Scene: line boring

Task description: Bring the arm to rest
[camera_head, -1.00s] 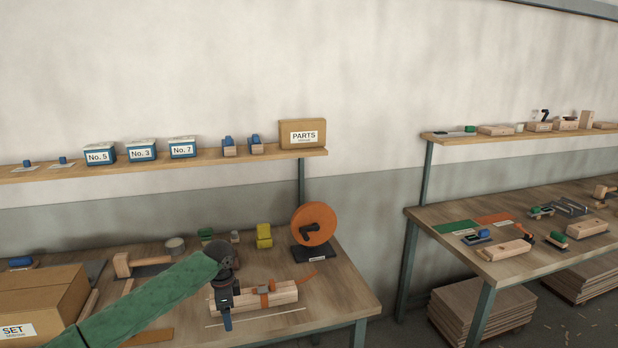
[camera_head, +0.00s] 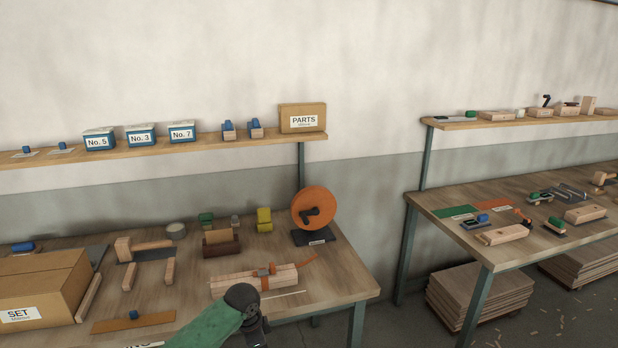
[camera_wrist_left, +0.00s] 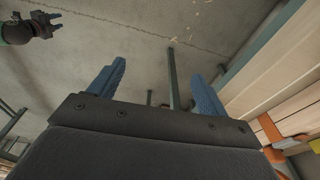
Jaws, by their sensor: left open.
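My left arm, in a green sleeve, comes in at the bottom of the head view. Its dark wrist ends in my left gripper (camera_head: 258,335), low at the front edge of the left bench (camera_head: 340,285), its fingers mostly cut off there. In the left wrist view the two blue fingers of the left gripper (camera_wrist_left: 157,88) stand wide apart, with nothing between them. A second gripper with blue fingers, my right gripper (camera_wrist_left: 50,22), shows small at the top left of the wrist view. It is too small to tell its opening.
A clamped wooden block with an orange strap (camera_head: 240,283) lies on the bench just behind the left wrist. An orange disc (camera_head: 314,208) stands behind it. A carton marked SET (camera_head: 45,287) is at the left. Concrete floor (camera_wrist_left: 130,50) shows beyond the fingers.

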